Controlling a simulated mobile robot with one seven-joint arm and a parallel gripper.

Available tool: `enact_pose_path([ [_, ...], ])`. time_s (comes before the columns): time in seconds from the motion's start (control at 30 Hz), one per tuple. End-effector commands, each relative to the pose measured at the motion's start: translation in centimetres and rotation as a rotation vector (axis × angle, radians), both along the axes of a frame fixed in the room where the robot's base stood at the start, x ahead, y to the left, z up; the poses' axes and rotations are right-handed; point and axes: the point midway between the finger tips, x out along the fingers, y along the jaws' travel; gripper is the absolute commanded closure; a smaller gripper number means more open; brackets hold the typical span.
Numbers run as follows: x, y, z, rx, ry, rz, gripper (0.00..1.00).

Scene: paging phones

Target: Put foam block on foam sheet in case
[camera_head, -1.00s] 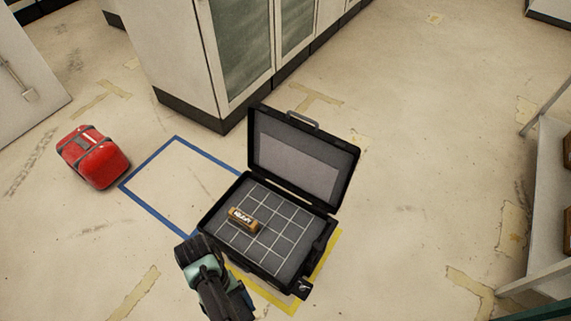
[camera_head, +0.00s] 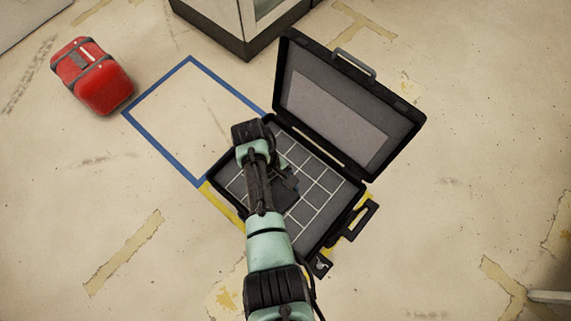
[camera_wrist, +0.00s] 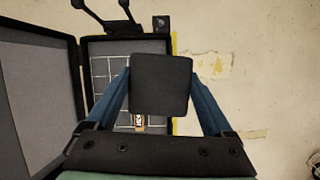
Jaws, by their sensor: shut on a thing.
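The black case (camera_head: 345,205) lies open on the floor, its lid (camera_head: 340,115) raised at the back. A grey foam sheet with white grid lines (camera_head: 313,190) lines its base. In the wrist view, my gripper (camera_wrist: 160,85) has its blue fingers shut on a dark square foam block (camera_wrist: 160,82). The block is in front of part of the gridded sheet (camera_wrist: 103,70) and the case's edge; I cannot tell its height above them. In the head view, my arm hides part of the sheet.
A blue taped rectangle (camera_head: 158,78) on the floor left of the case is empty. A red case (camera_head: 92,75) stands beyond it. Yellow tape (camera_head: 222,203) shows around the case. A cabinet (camera_head: 215,25) stands behind. Latches (camera_head: 358,218) stick out at the case's front right.

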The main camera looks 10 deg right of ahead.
Motion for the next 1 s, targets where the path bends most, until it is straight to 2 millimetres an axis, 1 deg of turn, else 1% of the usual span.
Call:
enact_pose_path([
  [0.03, 0.1, -0.3, -3.1, 0.0, -0.001, 0.049, 0.66],
  [0.1, 0.4, -0.8, -5.0, -0.001, -0.001, 0.129, 0.66],
  [0.5, 1.6, -3.4, -15.6, 0.0, -0.002, 0.58, 0.66],
  [1.0, 2.9, -6.5, -28.0, 0.0, -0.002, 1.142, 0.66],
])
